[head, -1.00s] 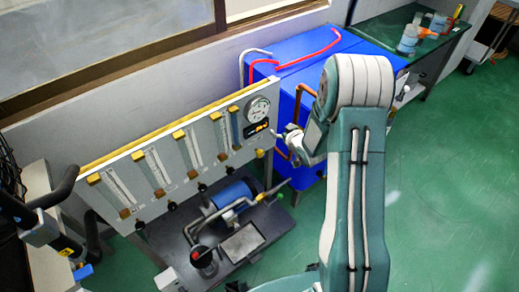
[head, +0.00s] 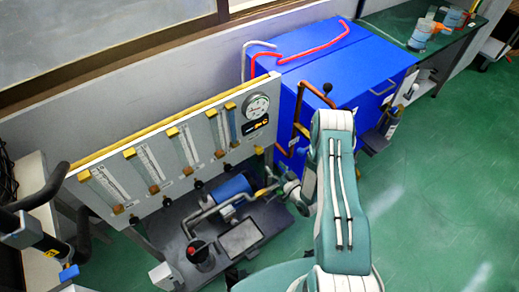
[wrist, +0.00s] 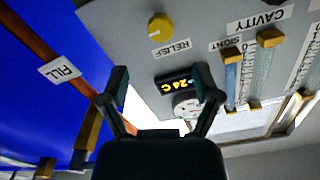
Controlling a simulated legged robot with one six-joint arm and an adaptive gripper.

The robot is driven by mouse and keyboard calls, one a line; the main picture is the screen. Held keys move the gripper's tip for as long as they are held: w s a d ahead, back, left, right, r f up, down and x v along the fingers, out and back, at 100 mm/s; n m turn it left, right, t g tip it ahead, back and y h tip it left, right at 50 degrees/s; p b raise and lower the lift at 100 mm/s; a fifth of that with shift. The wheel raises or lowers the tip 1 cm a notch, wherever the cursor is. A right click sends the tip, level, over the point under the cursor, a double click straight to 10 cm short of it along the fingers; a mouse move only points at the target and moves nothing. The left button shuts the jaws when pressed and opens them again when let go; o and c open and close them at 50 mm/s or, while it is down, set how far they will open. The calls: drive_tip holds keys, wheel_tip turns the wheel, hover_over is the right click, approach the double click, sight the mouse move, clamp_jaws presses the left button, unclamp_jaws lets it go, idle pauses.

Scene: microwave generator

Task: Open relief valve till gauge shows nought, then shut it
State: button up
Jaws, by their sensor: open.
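The relief valve knob (wrist: 160,27) is round and yellow, on the grey panel beside an upside-down RELIEF label (wrist: 170,48) in the wrist view. In the head view a small yellow spot below the gauge looks like this knob (head: 259,150). The gauge (head: 257,106) has a white round dial; it also shows in the wrist view (wrist: 186,106), partly behind a finger. Its needle reading is too small to tell. My gripper (wrist: 161,73) is open and empty, its fingers spread, apart from the knob. In the head view my gripper (head: 274,190) is low, beside the panel's right end.
An orange-lit display (wrist: 173,84) sits beside the gauge. Sight tubes (head: 222,128) line the panel. A blue cabinet (head: 335,70) with copper pipes stands right of the panel. A blue cylinder (head: 233,187) and pipework sit on the base below. Green floor (head: 440,200) is clear at right.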

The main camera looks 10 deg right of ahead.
sight(261, 152)
drive_tip(key=x, duration=1)
clamp_jaws()
